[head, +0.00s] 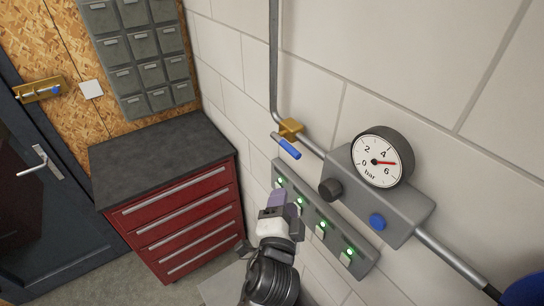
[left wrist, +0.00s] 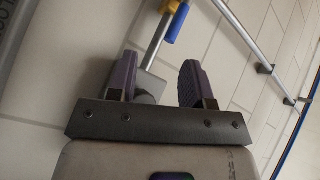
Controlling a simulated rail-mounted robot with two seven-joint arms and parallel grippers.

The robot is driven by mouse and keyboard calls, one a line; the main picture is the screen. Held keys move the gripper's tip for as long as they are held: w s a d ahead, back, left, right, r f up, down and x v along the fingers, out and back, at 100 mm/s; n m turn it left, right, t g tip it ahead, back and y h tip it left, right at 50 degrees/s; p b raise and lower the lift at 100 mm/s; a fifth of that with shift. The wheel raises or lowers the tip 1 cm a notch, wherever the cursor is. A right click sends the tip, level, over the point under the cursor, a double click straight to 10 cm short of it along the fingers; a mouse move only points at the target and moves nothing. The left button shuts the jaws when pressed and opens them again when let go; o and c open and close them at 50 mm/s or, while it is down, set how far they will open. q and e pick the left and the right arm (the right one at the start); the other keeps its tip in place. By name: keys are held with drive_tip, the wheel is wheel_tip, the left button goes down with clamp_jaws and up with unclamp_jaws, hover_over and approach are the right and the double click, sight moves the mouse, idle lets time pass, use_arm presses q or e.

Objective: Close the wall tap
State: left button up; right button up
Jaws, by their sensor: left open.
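The wall tap is a brass body (head: 291,128) on a grey pipe, with a lever that ends in a blue grip (head: 289,149). The lever slants down to the right, roughly along the pipe. In the left wrist view the blue grip (left wrist: 177,23) shows at the top, beyond the fingers and apart from them, with part of the brass body (left wrist: 169,6). My left gripper (head: 277,199) is below the tap in the head view, over the row of lit switches. Its two purple fingers (left wrist: 156,80) are apart with nothing held. My right gripper is not in view.
A pressure gauge (head: 379,160) sits on a grey block (head: 400,209) with a black knob (head: 330,190) and a blue button (head: 377,221). A switch panel (head: 365,262) is below. A red drawer cabinet (head: 185,219) stands at left, beside a dark door (head: 52,215).

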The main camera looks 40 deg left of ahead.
sight(292, 148)
use_arm(q)
drive_tip(key=w+a+r+m+p, duration=0.1)
drive_tip(key=w+a, duration=0.1)
drive_tip(key=w, duration=0.1)
drive_tip(key=w+a+r+m+p, duration=0.1)
drive_tip(key=w+a, duration=0.2)
drive_tip(key=w, duration=0.1)
drive_tip(key=w+a+r+m+t+p, duration=0.1)
drive_tip(key=w+a, duration=0.2)
drive_tip(key=w, duration=0.1)
drive_tip(key=shift+r+m+y, duration=0.3)
drive_tip(key=shift+r+m, duration=0.05)
drive_tip(key=shift+m, duration=0.05)
drive_tip(key=shift+w, duration=0.1)
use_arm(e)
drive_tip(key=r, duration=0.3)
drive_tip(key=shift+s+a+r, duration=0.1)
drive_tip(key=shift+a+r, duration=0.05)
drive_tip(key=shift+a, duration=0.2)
use_arm(q)
drive_tip(key=shift+c, duration=0.4)
drive_tip(key=c, duration=0.7)
clamp_jaws()
